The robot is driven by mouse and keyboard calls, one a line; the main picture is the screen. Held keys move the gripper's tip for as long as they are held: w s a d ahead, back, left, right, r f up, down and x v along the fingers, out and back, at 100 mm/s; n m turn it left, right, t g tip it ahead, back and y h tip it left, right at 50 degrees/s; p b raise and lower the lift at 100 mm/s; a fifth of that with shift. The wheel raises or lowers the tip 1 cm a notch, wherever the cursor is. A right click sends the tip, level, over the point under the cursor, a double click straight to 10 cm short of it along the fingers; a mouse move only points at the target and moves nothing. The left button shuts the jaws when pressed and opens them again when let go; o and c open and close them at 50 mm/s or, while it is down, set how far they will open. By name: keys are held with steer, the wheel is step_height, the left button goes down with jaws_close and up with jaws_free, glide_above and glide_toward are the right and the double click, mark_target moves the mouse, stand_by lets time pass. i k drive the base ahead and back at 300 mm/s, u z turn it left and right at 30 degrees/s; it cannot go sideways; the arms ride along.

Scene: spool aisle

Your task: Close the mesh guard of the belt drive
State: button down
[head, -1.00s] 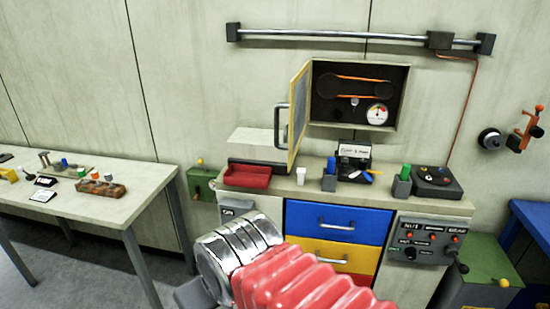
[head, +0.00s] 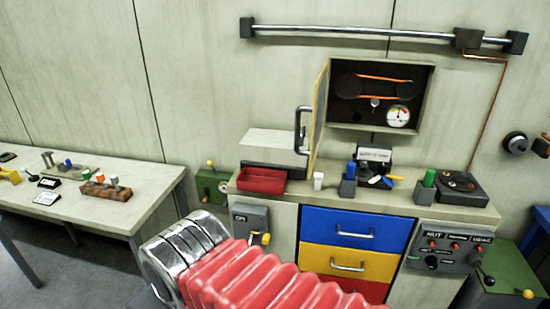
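The mesh guard (head: 319,116) is a yellow-framed door hinged at the left side of the belt drive's wall box (head: 432,97). It stands wide open, seen nearly edge-on, with a dark bar handle (head: 299,130) on its left face. Inside the box are dark pulleys with an orange belt (head: 385,79) and a round gauge (head: 397,116). My arm, with a red ribbed sleeve and shiny metal rings, fills the bottom middle, well below and in front of the guard. My gripper is out of view.
Below the box, a counter (head: 400,205) carries a red tray (head: 262,181), a white cup (head: 318,181), holders with blue and green items, and a black round-topped device (head: 460,187). A grey machine (head: 272,153) stands close to the guard's left. A side table (head: 135,209) is at left.

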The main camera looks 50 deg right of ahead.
mark_target(312, 111)
steer(key=u, duration=0.2)
steer(key=i, duration=0.9)
steer(key=z, duration=0.3)
